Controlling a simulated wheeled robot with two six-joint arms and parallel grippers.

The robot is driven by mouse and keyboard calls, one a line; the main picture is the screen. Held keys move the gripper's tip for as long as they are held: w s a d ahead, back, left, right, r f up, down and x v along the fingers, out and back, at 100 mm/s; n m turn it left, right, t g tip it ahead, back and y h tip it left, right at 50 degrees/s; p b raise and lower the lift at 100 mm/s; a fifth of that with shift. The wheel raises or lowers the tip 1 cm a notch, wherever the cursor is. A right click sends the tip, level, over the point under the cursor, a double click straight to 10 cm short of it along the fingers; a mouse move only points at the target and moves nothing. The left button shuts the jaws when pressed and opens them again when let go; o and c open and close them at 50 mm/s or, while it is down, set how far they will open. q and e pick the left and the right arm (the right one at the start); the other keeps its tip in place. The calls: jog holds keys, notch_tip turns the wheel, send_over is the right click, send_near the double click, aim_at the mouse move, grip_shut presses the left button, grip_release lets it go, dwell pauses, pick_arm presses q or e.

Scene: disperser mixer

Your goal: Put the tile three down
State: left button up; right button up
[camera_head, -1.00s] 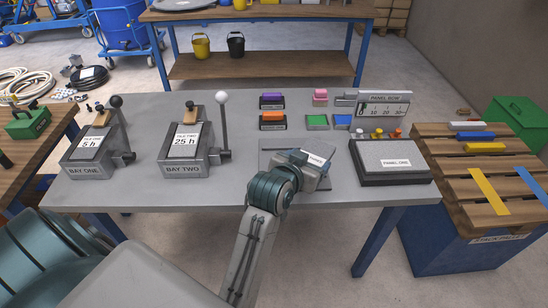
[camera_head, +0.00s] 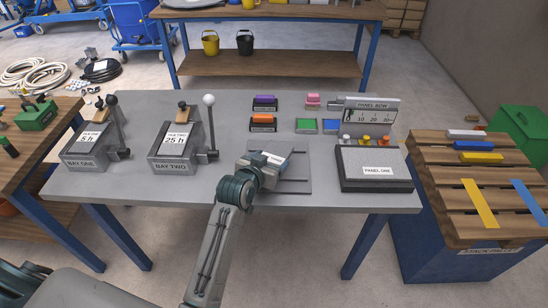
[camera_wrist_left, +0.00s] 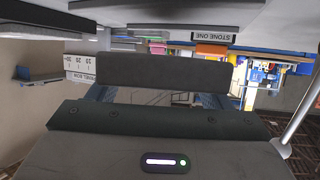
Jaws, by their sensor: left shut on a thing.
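My left gripper (camera_head: 268,165) is over the dark flat plate (camera_head: 295,184) at the front middle of the grey table. It is shut on a small piece with a white label (camera_head: 277,158), which I take to be tile three; the label is too small to read surely. The gripper hides most of the piece, and I cannot tell whether it touches the plate. In the left wrist view the dark gripper jaws (camera_wrist_left: 160,97) fill the middle, and the tile is not clearly distinguishable. My right gripper is not in view.
Panel one (camera_head: 375,167) stands to the right, with a panel row gauge (camera_head: 370,115) behind. Purple (camera_head: 264,103), orange (camera_head: 262,122), green (camera_head: 307,125) and blue (camera_head: 331,126) blocks lie behind the plate. Bay two (camera_head: 174,148) with its upright lever is left.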

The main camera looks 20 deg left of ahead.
aim_at(275, 152)
pick_arm(q)
jog(key=w, duration=0.3)
jog(key=shift+w+d, duration=0.1)
jog(key=shift+w, duration=0.1)
jog(key=shift+w+f+p, duration=0.25)
jog(key=shift+w+p, duration=0.05)
jog(key=shift+w, duration=0.2)
jog(key=shift+f+p, duration=0.35)
jog(key=shift+f, duration=1.3)
jog(key=o, duration=0.9)
jog(key=shift+s+f, duration=0.1)
jog(key=shift+f, duration=0.1)
jog(key=o, duration=0.4)
jog(key=shift+o, duration=0.2)
jog(key=shift+r, duration=0.1)
